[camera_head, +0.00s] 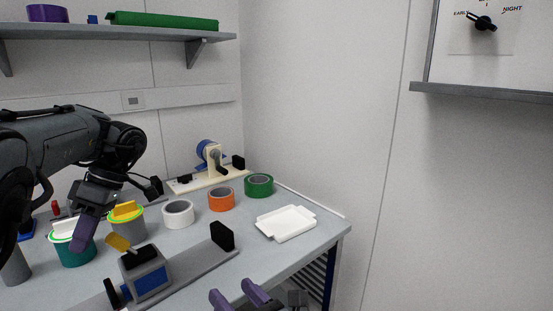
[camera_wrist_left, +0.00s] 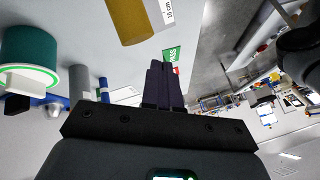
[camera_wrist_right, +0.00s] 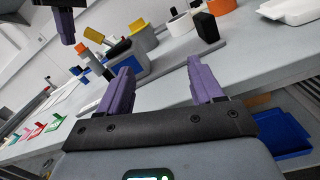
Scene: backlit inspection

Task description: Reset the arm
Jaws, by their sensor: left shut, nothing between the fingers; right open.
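My left gripper (camera_head: 84,232) has purple fingers pointing down over the left part of the bench, beside the teal tub (camera_head: 77,257). Its fingers are together with nothing between them, also seen in the left wrist view (camera_wrist_left: 163,85). My right gripper (camera_head: 238,297) is at the bottom of the head view, in front of the bench edge. Its two purple fingers stand apart and empty in the right wrist view (camera_wrist_right: 160,85).
On the bench (camera_head: 197,240) stand a grey tub (camera_head: 129,227), white, orange (camera_head: 221,200) and green tape rolls (camera_head: 259,186), a white tray (camera_head: 286,223) and a blue-grey device (camera_head: 149,277) on a rail. A shelf (camera_head: 120,32) hangs above.

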